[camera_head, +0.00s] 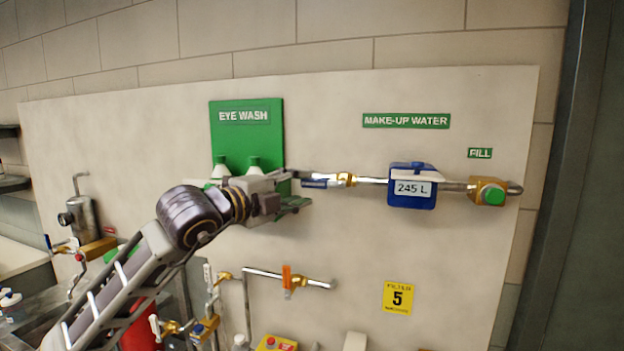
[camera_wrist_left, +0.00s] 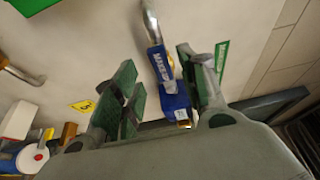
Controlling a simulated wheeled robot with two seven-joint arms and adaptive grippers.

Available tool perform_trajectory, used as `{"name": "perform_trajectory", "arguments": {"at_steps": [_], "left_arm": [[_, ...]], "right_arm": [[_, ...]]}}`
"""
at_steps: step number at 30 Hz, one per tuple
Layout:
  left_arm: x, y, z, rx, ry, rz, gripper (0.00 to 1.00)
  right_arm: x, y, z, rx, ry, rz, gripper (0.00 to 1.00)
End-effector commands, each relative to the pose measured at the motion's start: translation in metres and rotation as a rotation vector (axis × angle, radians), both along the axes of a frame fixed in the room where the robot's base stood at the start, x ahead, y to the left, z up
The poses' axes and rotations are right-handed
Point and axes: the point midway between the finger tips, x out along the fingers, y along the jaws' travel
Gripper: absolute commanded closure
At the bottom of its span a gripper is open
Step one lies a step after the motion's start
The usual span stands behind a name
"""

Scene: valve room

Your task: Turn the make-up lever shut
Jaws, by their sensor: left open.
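The make-up lever (camera_head: 316,183) is a small blue handle on the pipe left of the blue meter. It lies about along the pipe, beside a brass valve body (camera_head: 345,179). In the left wrist view the blue lever (camera_wrist_left: 160,63) with white lettering appears between the finger lines. My left gripper (camera_head: 300,192) is open, just left of the lever in the head view; its green-padded fingers (camera_wrist_left: 157,58) also show in the wrist view, spread apart with nothing held. I cannot tell whether a finger touches the lever. My right gripper is not in view.
A blue meter (camera_head: 411,198) reading 245 L and a brass fill valve with a green button (camera_head: 489,192) sit farther right. The green eye wash board (camera_head: 246,127) is behind my left gripper. Lower pipework has an orange lever (camera_head: 287,276). The panel around the yellow sign (camera_head: 397,298) is mostly clear.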

Motion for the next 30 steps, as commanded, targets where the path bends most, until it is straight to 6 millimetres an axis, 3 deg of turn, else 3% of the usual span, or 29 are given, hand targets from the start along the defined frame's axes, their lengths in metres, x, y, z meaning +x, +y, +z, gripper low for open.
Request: {"name": "perform_trajectory", "arguments": {"at_steps": [12, 26, 30], "left_arm": [[0.035, -0.030, 0.002, -0.001, -0.001, -0.001, 0.58], [0.041, -0.036, 0.000, -0.001, -0.001, -0.001, 0.58], [0.041, -0.035, 0.000, -0.001, -0.001, -0.001, 0.72]], "right_arm": [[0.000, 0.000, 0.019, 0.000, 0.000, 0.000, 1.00], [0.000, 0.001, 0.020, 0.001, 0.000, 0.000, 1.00], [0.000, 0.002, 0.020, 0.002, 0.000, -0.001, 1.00]]}}
